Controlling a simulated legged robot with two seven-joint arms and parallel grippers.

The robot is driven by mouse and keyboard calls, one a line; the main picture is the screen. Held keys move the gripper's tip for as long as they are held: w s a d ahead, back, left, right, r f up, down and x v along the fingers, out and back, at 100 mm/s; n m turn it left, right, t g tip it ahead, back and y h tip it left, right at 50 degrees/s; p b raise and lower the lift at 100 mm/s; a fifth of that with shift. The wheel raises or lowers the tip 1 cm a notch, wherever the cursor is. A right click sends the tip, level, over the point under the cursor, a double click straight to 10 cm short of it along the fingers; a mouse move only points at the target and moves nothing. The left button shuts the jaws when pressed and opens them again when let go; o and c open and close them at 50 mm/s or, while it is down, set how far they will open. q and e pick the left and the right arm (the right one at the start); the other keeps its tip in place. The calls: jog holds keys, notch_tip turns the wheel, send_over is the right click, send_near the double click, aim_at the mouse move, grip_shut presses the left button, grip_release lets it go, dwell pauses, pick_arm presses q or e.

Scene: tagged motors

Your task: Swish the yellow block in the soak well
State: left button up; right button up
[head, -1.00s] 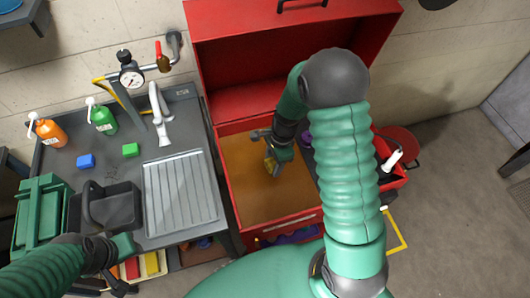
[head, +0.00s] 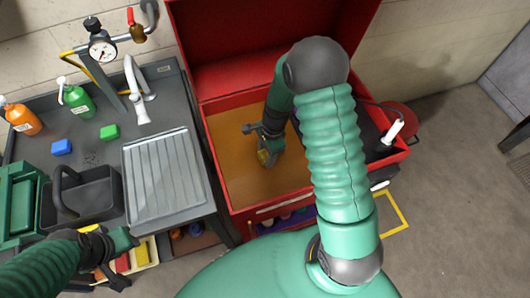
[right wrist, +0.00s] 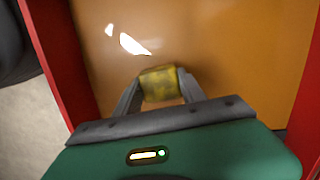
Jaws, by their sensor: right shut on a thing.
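The yellow block (right wrist: 159,84) is between the fingers of my right gripper (right wrist: 158,92), which is shut on it. In the head view the block (head: 265,157) shows small and dark at the tip of my right gripper (head: 266,150). The soak well (head: 233,165) is the red-walled basin with brown-orange liquid, and the block is over or in this liquid. I cannot tell how deep the block sits. My left gripper (head: 115,262) is at the lower left, in front of the counter, and its fingers are too unclear to judge.
The red lid (head: 270,45) stands open behind the well. Red walls bound the well closely.

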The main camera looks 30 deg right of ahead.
notch_tip(320, 180, down, 12)
jog(key=b, duration=0.7)
jog(key=shift+r, duration=0.2)
